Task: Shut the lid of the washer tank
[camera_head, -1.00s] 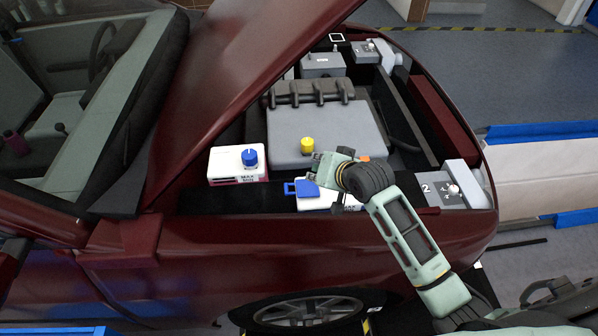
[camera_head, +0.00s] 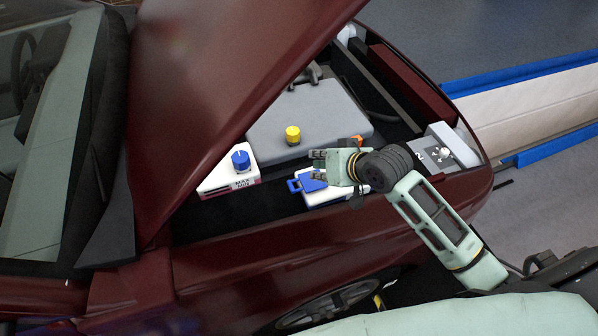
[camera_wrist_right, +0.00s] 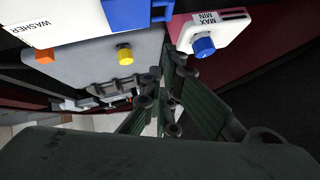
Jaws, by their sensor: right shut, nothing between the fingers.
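The white washer tank (camera_head: 318,199) sits at the near side of the engine bay, with its blue lid (camera_head: 306,182) on top. The lid appears to lie nearly flat over the tank; whether it is fully seated I cannot tell. In the right wrist view, the tank (camera_wrist_right: 75,20) with its WASHER label and the blue lid (camera_wrist_right: 135,14) are cut by the top edge. My right gripper (camera_head: 319,163) is shut and empty, just above and behind the lid; contact is unclear. Its fingers also show in the wrist view (camera_wrist_right: 168,58). My left gripper is out of view.
A white reservoir with a blue cap (camera_head: 241,161) stands left of the tank. The grey engine cover with a yellow cap (camera_head: 292,134) lies behind it. The raised red hood (camera_head: 215,80) leans over the left side. A grey box (camera_head: 446,148) is at right.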

